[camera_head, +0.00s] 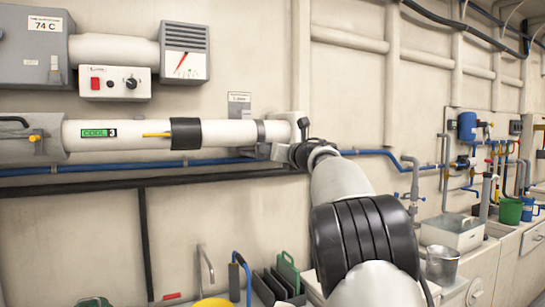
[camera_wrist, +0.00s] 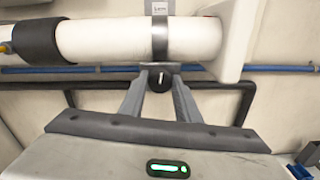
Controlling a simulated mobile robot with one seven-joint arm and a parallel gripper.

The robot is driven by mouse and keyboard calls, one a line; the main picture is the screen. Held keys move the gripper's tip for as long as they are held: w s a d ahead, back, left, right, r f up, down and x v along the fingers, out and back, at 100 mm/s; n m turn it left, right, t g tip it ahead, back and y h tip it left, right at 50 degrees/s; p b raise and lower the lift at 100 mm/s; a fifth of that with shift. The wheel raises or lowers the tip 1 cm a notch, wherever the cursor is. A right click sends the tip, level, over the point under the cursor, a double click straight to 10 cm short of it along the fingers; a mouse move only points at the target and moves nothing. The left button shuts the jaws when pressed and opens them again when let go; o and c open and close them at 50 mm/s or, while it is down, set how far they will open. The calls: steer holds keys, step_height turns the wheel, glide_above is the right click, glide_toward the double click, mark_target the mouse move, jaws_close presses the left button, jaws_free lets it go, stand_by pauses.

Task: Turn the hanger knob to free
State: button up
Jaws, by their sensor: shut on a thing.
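The hanger knob (camera_wrist: 161,79) is a small dark knob with a white pointer mark. The mark looks roughly upright in the wrist view. The knob sits under the grey hanger strap (camera_wrist: 160,38) around the white pipe (camera_wrist: 100,40). My gripper (camera_wrist: 160,92) reaches up from below, with one finger on each side of the knob, shut on it. In the head view my gripper (camera_head: 279,152) is at the strap (camera_head: 261,131), near the right end of the pipe (camera_head: 225,134). The knob cannot be made out there.
A small label plate (camera_head: 239,105) is on the wall above the strap. A blue pipe (camera_head: 110,166) and a dark rail run below the white pipe. A gauge (camera_head: 184,65) and a switch box (camera_head: 114,83) hang upper left. Bins and a bucket (camera_head: 441,264) stand below right.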

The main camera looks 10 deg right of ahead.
steer(key=shift+f+n+b, duration=0.1)
steer(key=shift+n+b, duration=0.25)
steer(key=shift+n, duration=0.45)
steer(key=o, duration=1)
steer(key=shift+o, duration=0.2)
steer(key=shift+s, duration=0.1)
steer(key=b+v, duration=0.2)
steer(key=v, duration=1.5)
steer(key=shift+b, duration=0.4)
steer(key=shift+s+d, duration=0.1)
steer(key=shift+s, duration=0.05)
